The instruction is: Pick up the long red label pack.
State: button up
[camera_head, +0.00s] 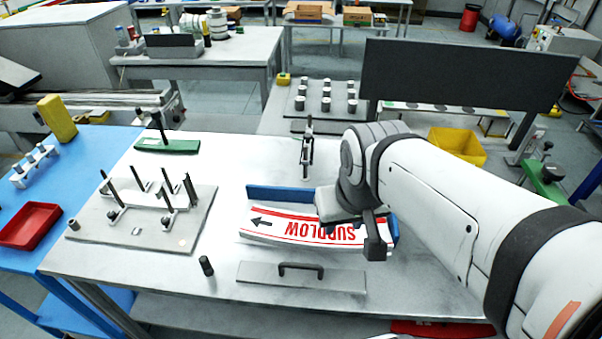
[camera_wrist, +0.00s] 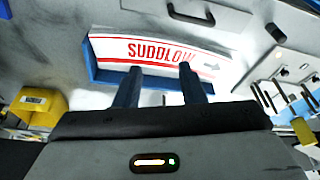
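The long red label pack (camera_head: 285,226) is a curved white stack with red stripes, red "SUDDLOW" lettering and a dark arrow. It lies in a blue-walled magazine (camera_head: 285,193) on the grey table. In the wrist view the pack (camera_wrist: 150,50) is ahead of the fingertips, with the blue wall (camera_wrist: 91,62) at its left end. My gripper (camera_head: 352,226) is over the right part of the pack in the head view and hides some of it. In the wrist view my gripper (camera_wrist: 161,72) has its two fingers apart with nothing between them. Contact with the pack cannot be told.
A plate with a black handle (camera_head: 300,273) lies in front of the magazine. A fixture plate with upright pins (camera_head: 140,215) is at left, and a small dark cylinder (camera_head: 206,266) stands nearby. A clamp (camera_head: 307,150) stands behind. A yellow bin (camera_head: 458,145) is beyond my arm.

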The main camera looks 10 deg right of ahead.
aim_at(316, 229)
jog(key=shift+w+a, duration=0.1)
jog(key=shift+w, duration=0.1)
jog(key=shift+o, duration=0.3)
